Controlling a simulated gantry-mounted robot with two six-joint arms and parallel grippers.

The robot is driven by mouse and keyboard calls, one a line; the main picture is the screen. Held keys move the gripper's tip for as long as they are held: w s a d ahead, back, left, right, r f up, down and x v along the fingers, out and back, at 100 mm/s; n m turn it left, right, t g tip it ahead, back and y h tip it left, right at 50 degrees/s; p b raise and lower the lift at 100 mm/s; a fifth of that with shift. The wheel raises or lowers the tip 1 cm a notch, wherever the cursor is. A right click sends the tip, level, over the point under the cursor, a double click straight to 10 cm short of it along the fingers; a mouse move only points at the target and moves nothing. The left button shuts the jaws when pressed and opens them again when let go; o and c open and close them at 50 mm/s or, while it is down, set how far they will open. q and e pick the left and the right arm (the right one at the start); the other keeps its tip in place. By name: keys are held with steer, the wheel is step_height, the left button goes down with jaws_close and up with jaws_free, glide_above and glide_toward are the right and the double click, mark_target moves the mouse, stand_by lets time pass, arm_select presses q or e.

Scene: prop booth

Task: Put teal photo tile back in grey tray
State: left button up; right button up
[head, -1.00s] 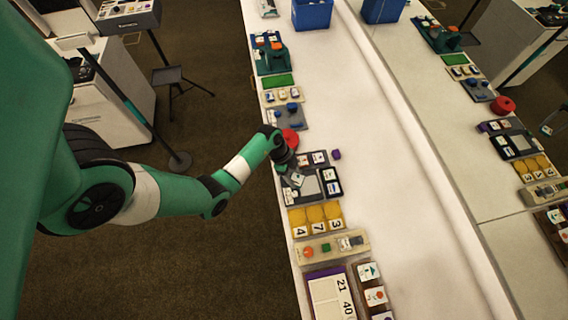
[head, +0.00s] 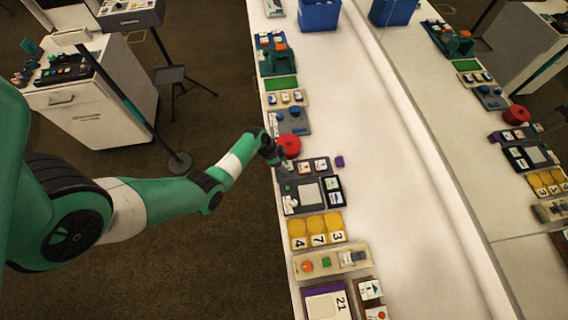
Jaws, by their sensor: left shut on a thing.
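My left gripper (head: 277,162) reaches in from the left, low over the left end of the grey tray (head: 311,175). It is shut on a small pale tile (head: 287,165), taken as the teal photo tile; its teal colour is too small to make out. The tile is at the tray's left compartment; I cannot tell whether it touches the tray floor. Two other photo tiles stand in the tray, one in the middle (head: 305,166) and one at the right (head: 321,165). My right gripper is not in view.
A dark board (head: 295,207) with a grey square lies just in front of the tray. A red round thing (head: 289,146) stands close behind the gripper. The counter's right half is clear, up to a mirror.

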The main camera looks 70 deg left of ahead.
arm_select(q)
step_height(320, 180, down, 3)
steer(key=b, duration=0.2)
steer(key=shift+f+b, duration=0.1)
steer(key=shift+b, duration=0.25)
steer(key=shift+f, duration=0.3)
steer(key=o, duration=1.4)
steer(key=p+v, duration=0.6)
steer(key=v, duration=0.5)
steer(key=shift+s+a+r+p, duration=0.1)
steer(key=shift+s+r+p, duration=0.05)
steer(key=shift+r+p, duration=0.15)
